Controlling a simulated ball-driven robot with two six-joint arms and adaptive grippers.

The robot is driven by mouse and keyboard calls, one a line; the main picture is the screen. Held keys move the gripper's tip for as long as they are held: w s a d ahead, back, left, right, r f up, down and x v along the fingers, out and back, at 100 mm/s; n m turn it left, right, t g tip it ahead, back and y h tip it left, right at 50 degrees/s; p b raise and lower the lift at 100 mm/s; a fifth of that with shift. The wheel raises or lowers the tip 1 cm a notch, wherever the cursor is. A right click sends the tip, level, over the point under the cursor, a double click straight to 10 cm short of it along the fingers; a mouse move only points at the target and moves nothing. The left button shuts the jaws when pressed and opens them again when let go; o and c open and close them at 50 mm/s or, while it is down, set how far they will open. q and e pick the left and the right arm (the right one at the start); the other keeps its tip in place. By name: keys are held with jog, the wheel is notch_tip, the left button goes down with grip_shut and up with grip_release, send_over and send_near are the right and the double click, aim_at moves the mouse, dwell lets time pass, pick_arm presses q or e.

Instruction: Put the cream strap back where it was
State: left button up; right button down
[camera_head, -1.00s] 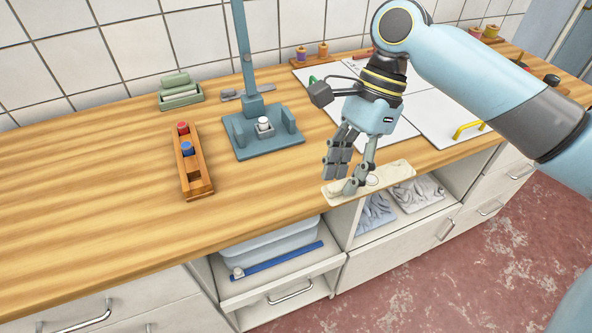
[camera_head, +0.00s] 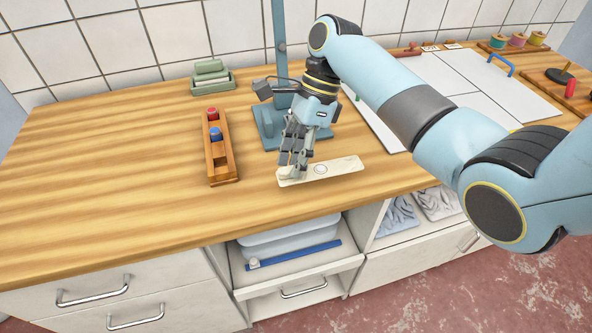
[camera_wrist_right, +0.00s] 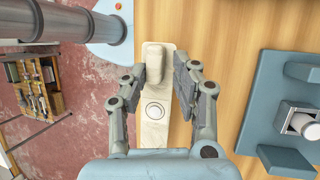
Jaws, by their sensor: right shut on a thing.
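The cream strap (camera_head: 340,167) is a long flat pale strip with a raised block at one end and a round disc near its middle. It shows at the counter's front part, left of the white panels; I cannot tell whether it touches the wood. My right gripper (camera_head: 291,168) points down at its left end and is shut on it. In the right wrist view the fingers (camera_wrist_right: 160,78) stand either side of the strap's raised block, and the disc (camera_wrist_right: 154,110) lies nearer the palm. My left gripper is in no view.
A blue-grey stand (camera_head: 264,128) is behind the gripper. A wooden rack (camera_head: 222,165) with a red and a blue knob is to its left, and a green tray (camera_head: 212,82) is further back. White panels (camera_head: 460,85) lie at right. The counter's left is clear.

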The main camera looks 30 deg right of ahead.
aim_at(296, 188)
jog(key=shift+f, duration=1.7)
jog(key=shift+f, duration=0.2)
jog(key=shift+f, duration=0.4)
jog(key=c, duration=1)
grip_release()
jog(key=shift+s, duration=0.1)
jog(key=shift+r, duration=0.1)
jog(key=shift+r, duration=0.3)
jog(key=v, duration=1.2)
jog(key=shift+r, duration=0.25)
